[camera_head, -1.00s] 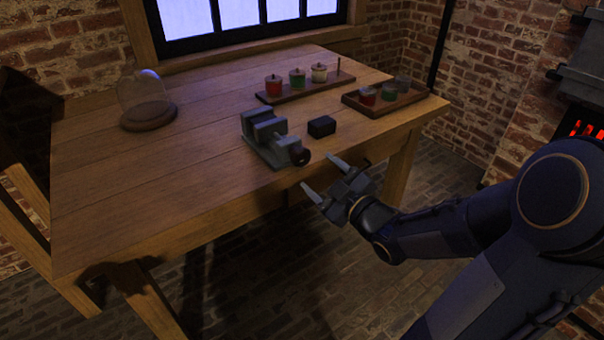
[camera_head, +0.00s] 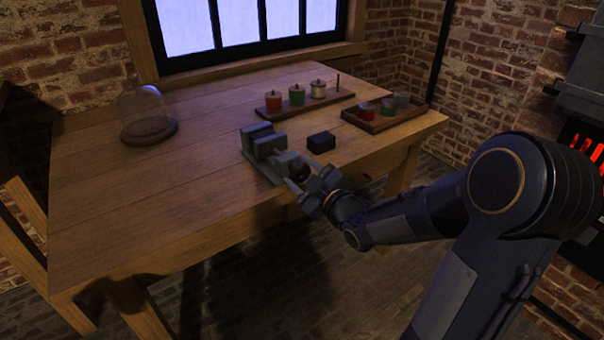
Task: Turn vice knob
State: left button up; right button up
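The grey vice (camera_head: 262,145) sits near the front edge of the wooden table. Its dark round knob (camera_head: 299,172) faces the table's front edge, toward my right gripper. My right gripper (camera_head: 299,178) reaches in from the right, with its two fingers apart on either side of the knob. I cannot tell whether the fingers touch it. Part of the knob is hidden by the gripper. My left gripper is not in view.
A small black block (camera_head: 321,142) lies right of the vice. Behind stand a wooden rack (camera_head: 283,113) with several jars and a tray (camera_head: 384,126) with more jars. A glass dome (camera_head: 146,112) stands at the left. The table's front left is clear.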

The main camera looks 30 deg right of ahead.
jog(key=c, duration=0.6)
jog(key=shift+m+b, duration=0.5)
jog(key=shift+m, duration=0.2)
jog(key=o, duration=1)
jog(key=shift+s, duration=0.15)
jog(key=s, duration=0.7)
jog(key=shift+s+d+p, duration=0.3)
jog(key=shift+d+p, duration=0.05)
jog(key=shift+p, duration=0.05)
